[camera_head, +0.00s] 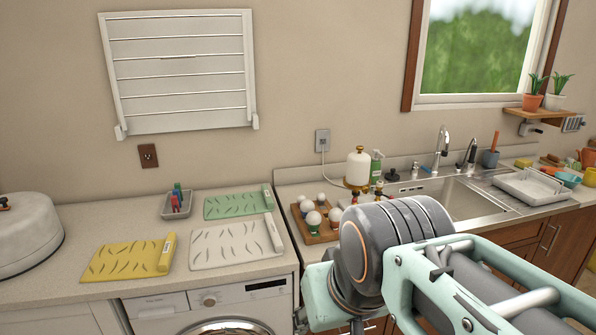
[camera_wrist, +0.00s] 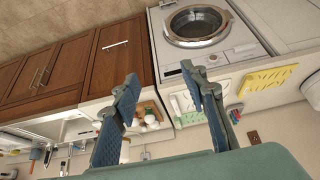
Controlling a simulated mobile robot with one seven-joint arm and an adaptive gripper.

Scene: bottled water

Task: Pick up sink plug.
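A small dark round object with a knob, which looks like the sink plug (camera_head: 392,175), sits on the counter at the back left of the sink (camera_head: 452,197), near the soap bottle. My gripper is open and empty in the wrist view (camera_wrist: 159,78), its two fingers spread apart. The gripper is well apart from the plug; my arm hides its fingers in the head view. I cannot make out the plug in the wrist view, where the sink area lies at the left edge, upside down.
A wooden tray (camera_head: 320,238) with several white-topped items stands left of the sink. A white and gold dispenser (camera_head: 358,168) and a green soap bottle (camera_head: 376,167) stand close to the plug. A faucet (camera_head: 442,143) rises behind the sink. Cutting mats (camera_head: 233,242) lie on the left counter.

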